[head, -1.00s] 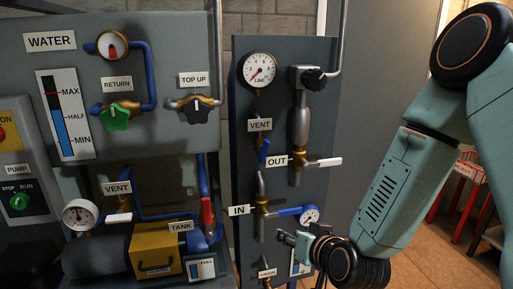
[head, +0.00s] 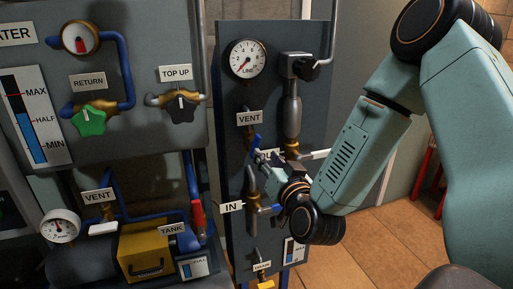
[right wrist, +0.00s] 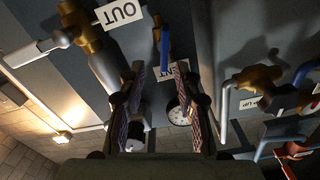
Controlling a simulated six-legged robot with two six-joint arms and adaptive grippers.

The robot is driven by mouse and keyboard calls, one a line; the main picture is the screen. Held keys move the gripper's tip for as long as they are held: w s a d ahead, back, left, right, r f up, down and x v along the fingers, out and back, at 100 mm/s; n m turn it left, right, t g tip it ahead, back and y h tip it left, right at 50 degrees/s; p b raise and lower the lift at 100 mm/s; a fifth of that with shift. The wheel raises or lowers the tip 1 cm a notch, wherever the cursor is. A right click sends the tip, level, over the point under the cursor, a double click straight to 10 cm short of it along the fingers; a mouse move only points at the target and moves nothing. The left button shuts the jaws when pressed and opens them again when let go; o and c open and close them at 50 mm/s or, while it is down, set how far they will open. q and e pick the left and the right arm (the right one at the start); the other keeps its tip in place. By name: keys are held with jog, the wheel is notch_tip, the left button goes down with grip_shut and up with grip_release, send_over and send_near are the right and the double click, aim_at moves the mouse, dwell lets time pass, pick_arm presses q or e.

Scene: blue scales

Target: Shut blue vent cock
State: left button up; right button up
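The blue vent cock's lever (head: 255,141) is under the VENT label (head: 249,118) on the right-hand panel. It stands steeply and leans slightly. My right gripper (head: 262,157) is just below it in the head view and hides the lower part of the cock. In the right wrist view the blue lever (right wrist: 165,46) is ahead of the gap between my right gripper's fingers (right wrist: 160,70). The fingers are apart, with nothing visibly held. I cannot tell whether they touch the lever. My left gripper is out of view.
A LINE gauge (head: 248,59) is above. A second VENT cock with a white lever (head: 103,228) is on the left unit. Floor (head: 400,230) is open at right.

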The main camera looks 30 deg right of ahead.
aim_at(255, 146)
jog(key=x, duration=0.5)
jog(key=shift+w+a, duration=0.15)
jog(key=shift+w, duration=0.2)
jog(key=shift+w+f, duration=0.1)
jog(key=shift+w, duration=0.05)
jog(key=shift+w+a, duration=0.15)
jog(key=shift+w, duration=0.1)
jog(key=c, duration=0.3)
jog(key=shift+s, duration=0.15)
jog(key=c, duration=0.3)
grip_shut()
